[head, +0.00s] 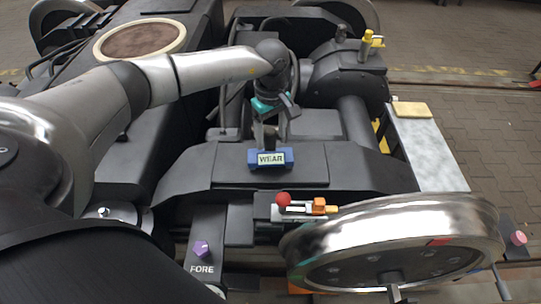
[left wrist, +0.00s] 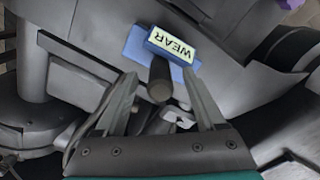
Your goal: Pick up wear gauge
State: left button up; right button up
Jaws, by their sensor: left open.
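The wear gauge (head: 271,158) is a blue block with a pale label reading WEAR and a dark round handle. It sits on the dark bogie frame near the middle of the head view. It also shows at the top of the left wrist view (left wrist: 172,47), its handle pointing toward the camera. My left gripper (head: 272,122) is open just above and behind the label. In the left wrist view its two fingers (left wrist: 160,76) stand on either side of the handle, with gaps visible. I cannot tell whether either finger touches it. My right gripper is not in view.
A large steel wheel (head: 395,240) lies at the front right. A red ball-topped fitting with an orange part (head: 318,207) is in front of the gauge. A purple knob (head: 201,248) is at FORE. A grey bench (head: 427,152) with a yellow pad (head: 412,109) stands right.

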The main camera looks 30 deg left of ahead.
pick_arm(q)
jog(key=shift+f, duration=0.1)
jog(key=shift+c, duration=0.4)
grip_shut()
dwell(1.0)
